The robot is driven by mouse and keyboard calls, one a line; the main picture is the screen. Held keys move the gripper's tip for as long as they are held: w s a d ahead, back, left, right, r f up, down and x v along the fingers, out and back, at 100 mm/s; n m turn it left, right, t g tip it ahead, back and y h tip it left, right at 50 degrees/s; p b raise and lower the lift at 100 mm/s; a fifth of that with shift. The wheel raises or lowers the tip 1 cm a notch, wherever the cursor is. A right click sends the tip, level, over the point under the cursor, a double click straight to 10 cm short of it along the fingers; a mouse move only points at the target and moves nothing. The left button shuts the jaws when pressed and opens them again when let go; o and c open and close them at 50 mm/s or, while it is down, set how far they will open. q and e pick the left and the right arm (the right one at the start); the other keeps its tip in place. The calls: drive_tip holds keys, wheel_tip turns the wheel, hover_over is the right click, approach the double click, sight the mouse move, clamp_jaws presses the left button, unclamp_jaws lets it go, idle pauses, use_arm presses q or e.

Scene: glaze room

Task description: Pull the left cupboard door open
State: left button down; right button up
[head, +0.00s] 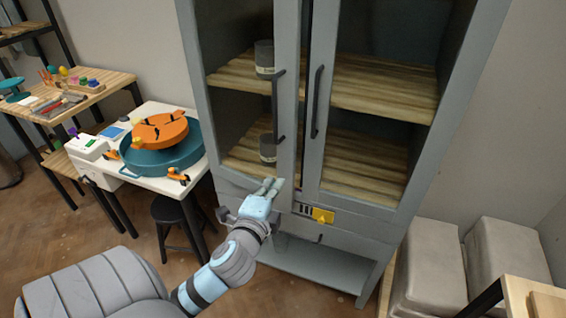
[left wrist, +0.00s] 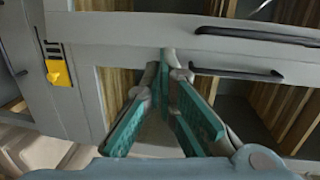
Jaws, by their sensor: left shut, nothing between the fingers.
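The grey cupboard (head: 345,213) stands in the middle of the head view. Its left door (head: 287,40) has a dark upright bar handle (head: 279,106); the right door (head: 325,45) has its own handle (head: 317,102). A narrow dark gap shows between the doors; I cannot tell whether the left one is ajar. My left gripper (head: 270,187) is shut and empty in front of the left door's lower part, below its handle. In the left wrist view, its fingertips (left wrist: 167,68) are close together near the end of the left handle (left wrist: 237,75), not around it. My right gripper is out of view.
A yellow piece (head: 323,215) sits on the cupboard front, right of the gripper. Dark jars (head: 264,59) stand on the shelves. A white table (head: 145,110) with an orange and teal wheel is left, with a black stool (head: 168,212). Grey bags (head: 430,270) stand right.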

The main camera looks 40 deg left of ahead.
use_arm(q)
drive_tip(key=t+y, duration=0.1)
approach(290, 134)
drive_tip(key=shift+b+x, duration=0.85)
drive_tip(key=shift+x, duration=1.35)
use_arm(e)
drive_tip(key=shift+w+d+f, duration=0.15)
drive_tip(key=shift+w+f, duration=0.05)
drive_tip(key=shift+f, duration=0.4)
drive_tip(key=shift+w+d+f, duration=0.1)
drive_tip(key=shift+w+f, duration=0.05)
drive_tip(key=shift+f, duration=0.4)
use_arm(q)
drive_tip(key=shift+s+m, duration=0.3)
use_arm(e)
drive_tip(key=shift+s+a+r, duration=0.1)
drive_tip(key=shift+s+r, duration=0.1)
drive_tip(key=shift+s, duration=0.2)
